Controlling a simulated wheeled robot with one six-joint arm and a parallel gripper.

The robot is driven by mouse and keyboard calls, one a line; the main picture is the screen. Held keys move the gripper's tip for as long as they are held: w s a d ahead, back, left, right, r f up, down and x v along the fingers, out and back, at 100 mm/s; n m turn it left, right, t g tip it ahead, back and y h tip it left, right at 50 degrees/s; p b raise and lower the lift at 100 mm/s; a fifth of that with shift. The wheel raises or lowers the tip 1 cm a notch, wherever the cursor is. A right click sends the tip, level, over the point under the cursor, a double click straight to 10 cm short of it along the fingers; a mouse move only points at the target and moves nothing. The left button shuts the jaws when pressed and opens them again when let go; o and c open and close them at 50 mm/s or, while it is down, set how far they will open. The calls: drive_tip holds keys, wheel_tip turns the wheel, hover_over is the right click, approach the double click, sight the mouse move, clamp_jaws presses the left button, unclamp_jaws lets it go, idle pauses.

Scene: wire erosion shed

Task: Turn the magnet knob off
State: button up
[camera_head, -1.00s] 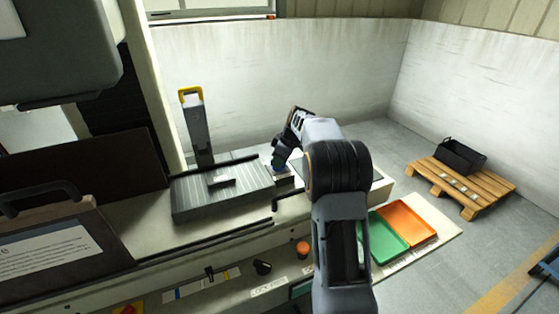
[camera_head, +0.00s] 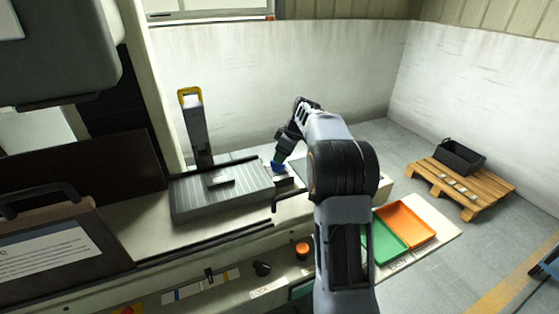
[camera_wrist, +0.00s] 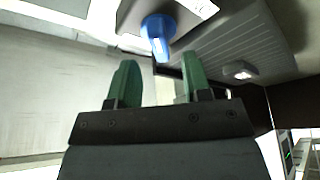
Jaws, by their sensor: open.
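The magnet knob is blue with a pale stripe and sits on a small block at the right end of the ribbed grey magnetic plate (camera_head: 215,205). The blue knob (camera_wrist: 158,30) shows clearly in the wrist view, just beyond the fingertips and between their lines. In the head view the knob (camera_head: 278,167) is partly hidden by my gripper. My gripper (camera_wrist: 155,72) has two green fingers, spread apart with nothing between them. In the head view my gripper (camera_head: 281,158) is right at the knob; contact cannot be told.
A small metal block (camera_head: 221,180) lies on the plate. A grey column with a yellow top (camera_head: 195,120) stands behind it. Green (camera_head: 388,240) and orange (camera_head: 406,223) trays lie at the right. An orange button (camera_head: 302,249) and black knob (camera_head: 262,268) are on the front panel.

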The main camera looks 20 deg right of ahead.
drive_tip(key=v, duration=1)
drive_tip(key=shift+s, duration=0.1)
